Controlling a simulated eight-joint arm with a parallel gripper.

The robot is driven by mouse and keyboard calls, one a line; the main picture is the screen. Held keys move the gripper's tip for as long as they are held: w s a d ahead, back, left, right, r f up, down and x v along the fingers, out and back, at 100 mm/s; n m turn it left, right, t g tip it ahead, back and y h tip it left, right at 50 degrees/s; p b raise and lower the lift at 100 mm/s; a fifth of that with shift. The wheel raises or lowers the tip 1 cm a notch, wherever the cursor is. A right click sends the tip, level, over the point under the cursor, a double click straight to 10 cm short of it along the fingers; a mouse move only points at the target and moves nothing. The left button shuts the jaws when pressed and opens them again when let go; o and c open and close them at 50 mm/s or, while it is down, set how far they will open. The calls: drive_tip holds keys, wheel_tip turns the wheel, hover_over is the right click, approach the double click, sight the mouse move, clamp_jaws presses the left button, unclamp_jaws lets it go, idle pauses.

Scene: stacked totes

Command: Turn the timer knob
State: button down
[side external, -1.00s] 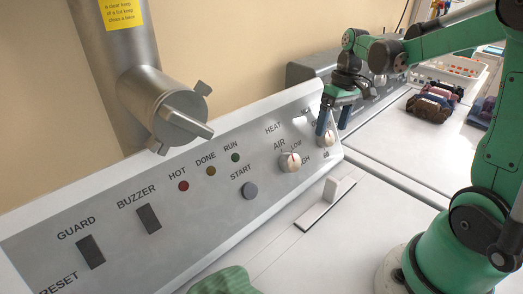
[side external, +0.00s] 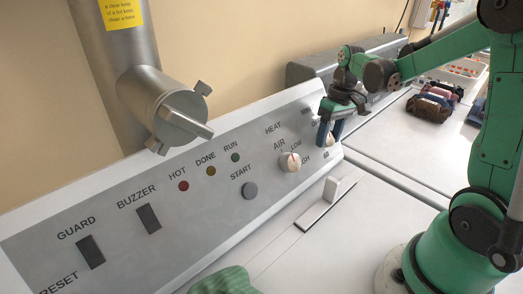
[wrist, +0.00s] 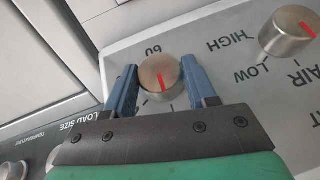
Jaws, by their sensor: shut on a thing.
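The timer knob (wrist: 160,79) is a round metal knob with a red pointer line. It sits at the right end of the sloped grey panel, near the number 60. My gripper (wrist: 158,68) has its two blue fingers on either side of the knob, shut on it. In the side external view, my gripper (side external: 329,138) is down at the panel's right end, and its fingers mostly hide the knob there.
The AIR knob (side external: 290,162), also with a red mark, is close beside the timer knob; it also shows in the wrist view (wrist: 287,34). A START button (side external: 250,190) is farther left.

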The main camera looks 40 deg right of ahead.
sight(332, 136)
drive_tip(key=m+y, duration=0.2)
drive_tip(key=y, duration=0.1)
drive_tip(key=t+y, duration=0.1)
drive_tip(key=shift+d+f+m+y, duration=0.1)
drive_tip(key=shift+d+m+y, duration=0.2)
drive_tip(key=shift+m, duration=0.1)
drive_tip(key=m+t+y, duration=0.1)
drive_tip(key=m+y, duration=0.1)
drive_tip(key=m+t+y, duration=0.1)
drive_tip(key=y, duration=0.1)
drive_tip(key=shift+s+d+f+m+t+y, duration=0.1)
drive_tip(key=shift+s+f+m+t+y, duration=0.05)
drive_tip(key=shift+m+t+y, duration=0.25)
idle(0.3)
drive_tip(key=shift+c, duration=1.4)
unclamp_jaws()
wheel_tip(332, 136, up, 20)
